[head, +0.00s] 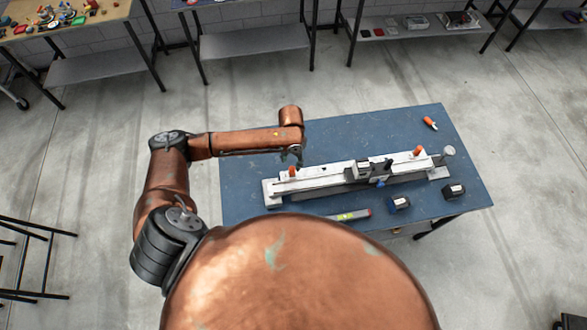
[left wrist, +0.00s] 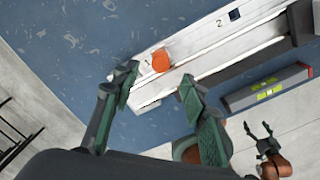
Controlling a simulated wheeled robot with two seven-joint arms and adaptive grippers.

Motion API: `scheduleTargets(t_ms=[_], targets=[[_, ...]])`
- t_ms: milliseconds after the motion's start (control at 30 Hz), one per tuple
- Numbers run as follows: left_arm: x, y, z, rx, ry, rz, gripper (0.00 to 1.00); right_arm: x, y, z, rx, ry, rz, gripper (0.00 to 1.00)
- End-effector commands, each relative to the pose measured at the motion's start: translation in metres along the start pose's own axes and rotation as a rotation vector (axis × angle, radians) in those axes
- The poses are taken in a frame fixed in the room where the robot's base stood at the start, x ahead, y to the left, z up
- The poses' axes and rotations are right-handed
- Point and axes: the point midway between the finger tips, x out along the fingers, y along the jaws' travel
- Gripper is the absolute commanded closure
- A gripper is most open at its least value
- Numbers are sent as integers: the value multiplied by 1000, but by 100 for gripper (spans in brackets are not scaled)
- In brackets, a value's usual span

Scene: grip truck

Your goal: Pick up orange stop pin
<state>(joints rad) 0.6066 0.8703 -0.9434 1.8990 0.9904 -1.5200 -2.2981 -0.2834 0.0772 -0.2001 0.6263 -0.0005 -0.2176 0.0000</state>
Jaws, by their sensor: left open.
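An orange stop pin (head: 292,172) stands on the left end of a long white rail fixture (head: 335,176). The same pin shows in the left wrist view (left wrist: 161,61), beside the mark "1" on the rail. A second orange pin (head: 418,152) stands near the rail's right end. My left gripper (head: 292,157) is open and empty, just above and beside the left pin. In the left wrist view its fingers (left wrist: 158,86) are spread, and the pin's head lies beyond the tips. My right gripper (left wrist: 258,129) shows small at the lower right of that view, fingers apart.
The fixture lies on a blue table (head: 250,160). An orange-handled item (head: 430,123) lies at the back right. The table behind the rail is mostly clear.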

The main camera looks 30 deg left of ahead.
Motion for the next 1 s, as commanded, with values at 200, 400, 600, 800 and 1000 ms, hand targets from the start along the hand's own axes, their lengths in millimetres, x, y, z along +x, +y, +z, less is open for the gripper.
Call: scheduleTargets(t_ms=[200, 400, 600, 800, 1000], targets=[[24, -4, 2, 5, 2, -1, 60, -6, -2, 30, 7, -38, -2, 24], [51, -1, 2, 1, 3, -1, 60, -17, 1, 33, 7, -44, 1, 24], [72, 0, 2, 1, -1, -1, 60, -18, 5, 17, 2, -23, 5, 24], [73, 0, 2, 1, -2, 0, 60, -17, 5, 12, 1, -15, 5, 24], [73, 1, 2, 0, -2, 0, 71, -17, 4, 14, 2, -19, 4, 24]])
